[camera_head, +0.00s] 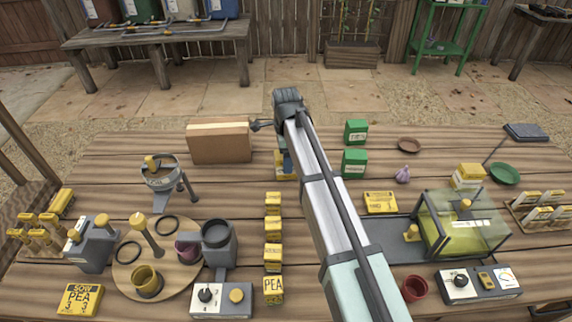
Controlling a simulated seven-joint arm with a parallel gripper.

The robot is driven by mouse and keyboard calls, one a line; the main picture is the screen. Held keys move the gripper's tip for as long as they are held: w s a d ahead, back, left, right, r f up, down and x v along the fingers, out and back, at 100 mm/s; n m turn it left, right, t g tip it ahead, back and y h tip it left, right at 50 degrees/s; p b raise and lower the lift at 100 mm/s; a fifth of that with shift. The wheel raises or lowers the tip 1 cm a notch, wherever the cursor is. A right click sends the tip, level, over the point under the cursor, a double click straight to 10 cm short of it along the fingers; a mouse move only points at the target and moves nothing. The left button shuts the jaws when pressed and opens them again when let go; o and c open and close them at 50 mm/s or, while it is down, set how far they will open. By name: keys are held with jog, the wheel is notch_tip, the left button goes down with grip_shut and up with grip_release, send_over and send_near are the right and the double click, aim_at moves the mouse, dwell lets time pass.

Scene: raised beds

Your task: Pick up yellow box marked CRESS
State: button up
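My arm reaches out over the wooden table, and its end hangs down beyond the middle. My gripper (284,160) is mostly hidden by the arm, and its fingers cannot be made out. A yellow box (284,177) shows just below it, partly covered; I cannot tell whether the two touch. A column of small yellow boxes runs toward me left of the arm: a far one (273,198), two behind the front one, and the front box (274,290) reading PEA. Another yellow box (380,202) lies right of the arm. I cannot read CRESS on any box.
A brown carton (219,142) stands left of the gripper. Two green boxes (355,163) stand to its right. A round wooden board (190,284) with cups is at the front left. A clear-covered yellow device (463,222) stands at the right. Bare table lies beyond the green boxes.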

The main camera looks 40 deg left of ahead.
notch_tip(320, 180, down, 3)
jog(key=shift+f, duration=0.15)
jog(key=c, duration=1.1)
